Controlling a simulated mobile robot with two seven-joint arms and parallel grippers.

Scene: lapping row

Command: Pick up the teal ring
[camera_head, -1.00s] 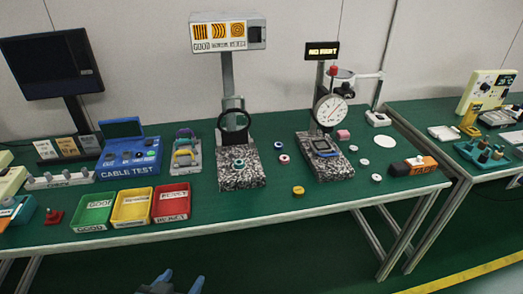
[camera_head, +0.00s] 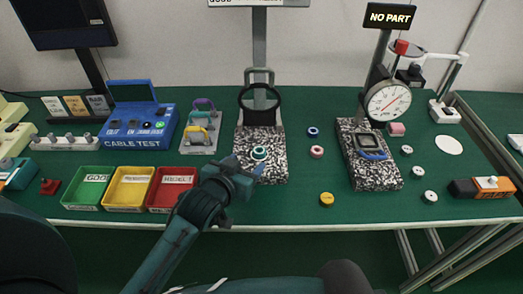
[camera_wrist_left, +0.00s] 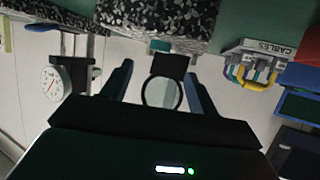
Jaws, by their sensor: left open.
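The teal ring (camera_head: 259,153), with a white middle, lies on the speckled granite block (camera_head: 274,137) under the round magnifier lens. My left gripper (camera_head: 247,166) is open and empty at the near left of the ring, by the block's front left edge. In the left wrist view its two fingers (camera_wrist_left: 158,80) stand apart, and a teal piece that looks like the ring (camera_wrist_left: 160,45) shows beyond them, between the fingers and against the block. I cannot tell whether a finger touches the block. My right gripper is not in view.
The magnifier (camera_head: 259,97) stands over the block's far part. Red (camera_head: 172,188), yellow (camera_head: 129,189) and green (camera_head: 88,189) bins stand to the left. Blue (camera_head: 313,132), pink (camera_head: 317,151) and yellow (camera_head: 326,199) rings lie to the right, before the dial gauge (camera_head: 387,101).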

